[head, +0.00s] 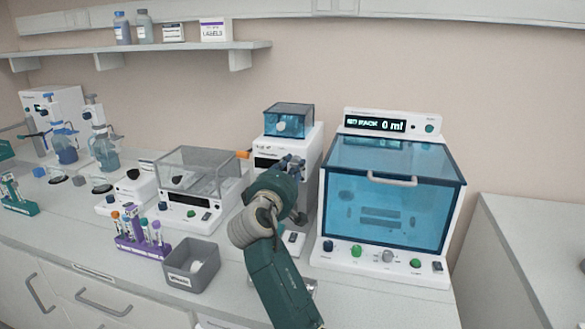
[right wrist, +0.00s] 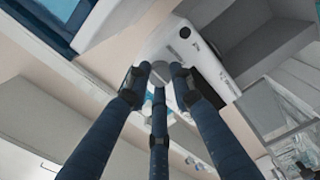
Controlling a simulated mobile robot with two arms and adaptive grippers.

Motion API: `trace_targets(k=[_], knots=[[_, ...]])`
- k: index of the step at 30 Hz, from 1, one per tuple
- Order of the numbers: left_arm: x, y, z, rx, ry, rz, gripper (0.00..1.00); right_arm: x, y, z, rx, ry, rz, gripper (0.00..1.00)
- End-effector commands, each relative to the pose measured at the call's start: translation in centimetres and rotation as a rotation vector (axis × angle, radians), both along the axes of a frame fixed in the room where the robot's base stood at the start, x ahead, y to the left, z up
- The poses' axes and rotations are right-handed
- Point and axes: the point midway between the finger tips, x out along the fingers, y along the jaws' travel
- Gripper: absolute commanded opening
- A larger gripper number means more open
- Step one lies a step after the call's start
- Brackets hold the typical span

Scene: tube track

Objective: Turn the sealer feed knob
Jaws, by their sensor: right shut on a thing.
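The sealer (head: 306,142) looks to be the white upright machine at the back centre with a blue clear cover on top. My right gripper (head: 290,163) is in front of it, and hides part of its front. In the right wrist view my three dark fingers (right wrist: 159,78) are closed around a round grey knob (right wrist: 163,69). The knob is hidden behind my gripper in the head view. My left gripper is not in view.
A large machine with a blue window (head: 345,229) and a row of knobs stands close on the right. A clear-lidded device (head: 190,212) stands on the left. A grey bin (head: 207,266) and a purple tube rack (head: 135,247) sit near the bench's front.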

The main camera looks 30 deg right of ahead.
Motion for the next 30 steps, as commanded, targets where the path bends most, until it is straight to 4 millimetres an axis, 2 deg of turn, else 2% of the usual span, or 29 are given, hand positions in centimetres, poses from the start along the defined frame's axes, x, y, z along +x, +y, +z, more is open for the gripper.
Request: trace_targets(k=[1,2,4,16,20,30], knots=[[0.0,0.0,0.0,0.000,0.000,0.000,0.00,0.0,0.1,-0.4,0.005,0.007,0.000,0.00],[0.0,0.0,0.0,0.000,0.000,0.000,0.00,0.0,0.1,-0.4,0.005,0.007,0.000,0.26],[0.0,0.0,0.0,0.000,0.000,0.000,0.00,0.0,0.1,-0.4,0.003,0.007,0.001,0.40],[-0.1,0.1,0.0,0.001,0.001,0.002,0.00,-0.4,0.6,-0.2,0.001,0.003,0.002,0.41],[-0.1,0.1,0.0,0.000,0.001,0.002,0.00,-1.7,2.2,-0.2,0.003,0.001,0.003,0.41],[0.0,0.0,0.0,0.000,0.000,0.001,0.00,-6.2,7.5,-0.3,0.004,0.005,0.003,0.41]])
